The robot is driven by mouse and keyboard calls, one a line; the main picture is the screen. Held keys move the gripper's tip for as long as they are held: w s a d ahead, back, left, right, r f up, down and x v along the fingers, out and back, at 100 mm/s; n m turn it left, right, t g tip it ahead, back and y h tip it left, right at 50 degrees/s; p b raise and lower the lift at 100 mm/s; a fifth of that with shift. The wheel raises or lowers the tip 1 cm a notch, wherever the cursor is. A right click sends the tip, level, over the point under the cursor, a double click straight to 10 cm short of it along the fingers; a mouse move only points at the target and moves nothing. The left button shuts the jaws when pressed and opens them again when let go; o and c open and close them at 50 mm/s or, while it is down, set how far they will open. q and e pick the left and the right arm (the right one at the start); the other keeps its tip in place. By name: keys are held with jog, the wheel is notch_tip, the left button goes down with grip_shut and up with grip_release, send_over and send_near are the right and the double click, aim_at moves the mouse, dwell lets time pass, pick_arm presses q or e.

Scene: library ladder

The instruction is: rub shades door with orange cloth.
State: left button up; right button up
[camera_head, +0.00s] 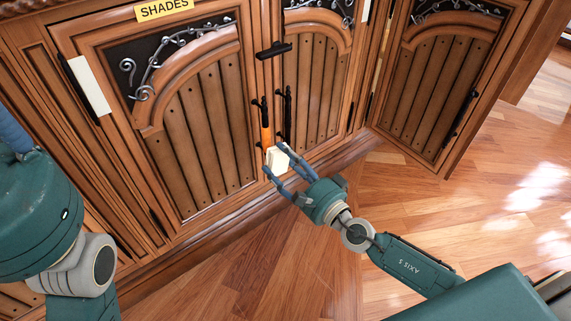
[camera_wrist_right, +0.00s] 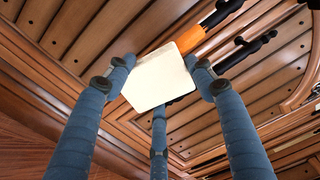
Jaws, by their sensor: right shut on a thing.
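The SHADES door (camera_head: 205,125) is a brown planked cabinet door with a yellow SHADES label (camera_head: 164,10) above it. My right gripper (camera_head: 277,165) is in front of the door's right edge, shut on a white flat piece (camera_head: 278,158). In the right wrist view its blue fingers surround this white piece (camera_wrist_right: 160,80). An orange piece (camera_head: 265,128) extends beyond the white one near the dark handles; it also shows in the wrist view (camera_wrist_right: 190,40). I cannot make out a cloth. My left gripper (camera_head: 14,132) shows only partly at the left edge, its fingertips out of frame.
A second planked door (camera_head: 315,90) stands right of the SHADES door. Another door (camera_head: 440,80) stands at an angle farther right. Dark handles (camera_head: 284,110) stick out between the first two. A white strip (camera_head: 90,86) is on the left frame. The wooden floor (camera_head: 440,220) is clear.

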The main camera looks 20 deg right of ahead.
jog(key=shift+x, duration=1.1)
dwell(0.5)
jog(key=shift+r, duration=0.1)
